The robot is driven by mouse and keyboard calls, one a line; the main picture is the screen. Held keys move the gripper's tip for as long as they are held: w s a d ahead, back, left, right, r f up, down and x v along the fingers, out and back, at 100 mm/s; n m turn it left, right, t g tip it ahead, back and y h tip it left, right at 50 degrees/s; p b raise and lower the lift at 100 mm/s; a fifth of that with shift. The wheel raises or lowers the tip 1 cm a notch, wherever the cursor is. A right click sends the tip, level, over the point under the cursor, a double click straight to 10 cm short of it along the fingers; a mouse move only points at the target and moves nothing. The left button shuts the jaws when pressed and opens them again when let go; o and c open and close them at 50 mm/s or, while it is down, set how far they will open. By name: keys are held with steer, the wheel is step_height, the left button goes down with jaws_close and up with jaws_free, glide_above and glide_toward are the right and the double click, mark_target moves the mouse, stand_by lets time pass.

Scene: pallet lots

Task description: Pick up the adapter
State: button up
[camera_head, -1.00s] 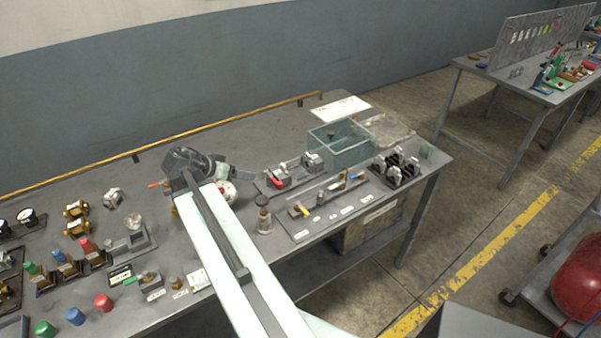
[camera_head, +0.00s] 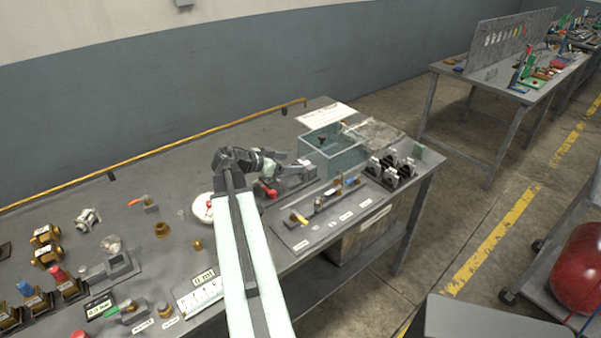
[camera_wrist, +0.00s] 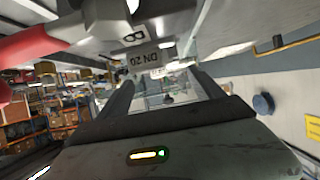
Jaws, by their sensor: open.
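No label tells me which part is the adapter. A small dark part (camera_head: 322,142) is inside the clear greenish bin (camera_head: 345,160); a dark spot between the fingers in the wrist view (camera_wrist: 167,98) may be the same part. Small brass fittings (camera_head: 161,229) stand on the bench at left. My gripper (camera_head: 296,168) is over the valve rack, just left of the bin, pointing right. In the wrist view its two fingers (camera_wrist: 160,78) are apart, with nothing seen held between them.
A red-handled valve (camera_head: 265,191) is close below my gripper; its red handle looms in the wrist view (camera_wrist: 35,45). A grey "DN 20" plate (camera_wrist: 137,58) is near the fingertips. Black-and-white valves (camera_head: 392,170) stand right of the bin. A gauge (camera_head: 203,207) is left of my arm.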

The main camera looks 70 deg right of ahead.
mark_target(299, 163)
steer(key=x, duration=0.3)
steer(key=shift+s+b, duration=0.1)
steer(key=shift+b, duration=0.25)
steer(key=c, duration=1.5)
step_height(299, 163, up, 18)
steer(key=p, duration=1.8)
